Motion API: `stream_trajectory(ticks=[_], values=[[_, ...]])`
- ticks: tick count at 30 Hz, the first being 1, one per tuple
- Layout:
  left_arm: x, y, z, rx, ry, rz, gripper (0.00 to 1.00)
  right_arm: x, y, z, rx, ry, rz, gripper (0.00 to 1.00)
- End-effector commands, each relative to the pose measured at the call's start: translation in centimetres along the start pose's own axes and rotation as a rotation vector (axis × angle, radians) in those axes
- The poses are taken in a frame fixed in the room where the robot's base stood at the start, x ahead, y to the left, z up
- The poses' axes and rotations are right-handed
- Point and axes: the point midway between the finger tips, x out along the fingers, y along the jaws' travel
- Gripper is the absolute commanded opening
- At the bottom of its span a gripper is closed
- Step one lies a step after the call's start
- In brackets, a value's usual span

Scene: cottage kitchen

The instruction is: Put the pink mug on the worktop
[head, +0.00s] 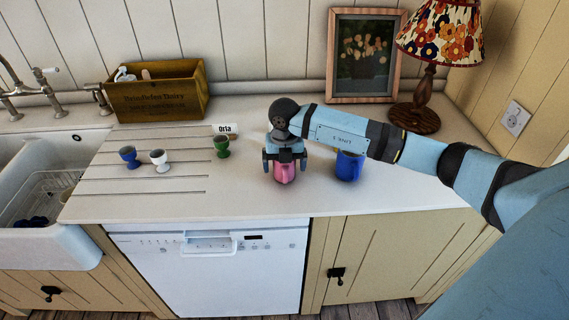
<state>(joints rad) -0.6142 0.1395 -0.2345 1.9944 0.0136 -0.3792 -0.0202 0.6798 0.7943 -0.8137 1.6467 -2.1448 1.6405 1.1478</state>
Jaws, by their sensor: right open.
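The pink mug (285,174) is at the worktop (230,205), a little behind its front edge and above the dishwasher. My right gripper (285,162) is directly over the mug with its fingers pointing down. The fingers are open, one on either side of the mug's upper part. The gripper hides the mug's rim, and I cannot tell whether the fingers touch it. The mug looks upright and appears to rest on the worktop. My left gripper is not in view.
A blue mug (349,166) stands close on the right, partly behind my arm. Blue (130,157), white (159,159) and green (221,147) egg cups stand left. A wooden box (160,92), picture frame (363,57) and lamp (416,116) are behind. The sink (45,225) is far left.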

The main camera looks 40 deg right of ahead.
Motion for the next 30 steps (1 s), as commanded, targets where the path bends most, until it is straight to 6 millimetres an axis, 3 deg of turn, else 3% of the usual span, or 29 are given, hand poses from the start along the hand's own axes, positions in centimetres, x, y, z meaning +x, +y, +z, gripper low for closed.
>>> stream_trajectory(ticks=[5, 15, 22, 26, 29, 30], values=[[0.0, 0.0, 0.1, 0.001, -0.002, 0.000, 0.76, -1.3, 0.1, 0.1, -0.001, -0.003, 0.002, 0.93], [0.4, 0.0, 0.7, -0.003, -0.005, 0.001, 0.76, -8.4, 0.0, 0.1, 0.000, -0.004, 0.002, 0.93], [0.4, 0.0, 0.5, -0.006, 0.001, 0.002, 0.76, -11.6, 0.0, 0.0, 0.000, -0.002, 0.000, 0.93], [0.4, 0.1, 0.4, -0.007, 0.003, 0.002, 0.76, -11.4, 0.8, -0.8, -0.027, 0.029, 0.033, 0.93], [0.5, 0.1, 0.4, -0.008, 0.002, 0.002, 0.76, -8.9, 3.6, -4.0, -0.114, 0.133, 0.166, 0.93], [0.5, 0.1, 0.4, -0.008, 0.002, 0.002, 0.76, -7.6, 5.2, -6.0, -0.161, 0.197, 0.257, 0.93]])
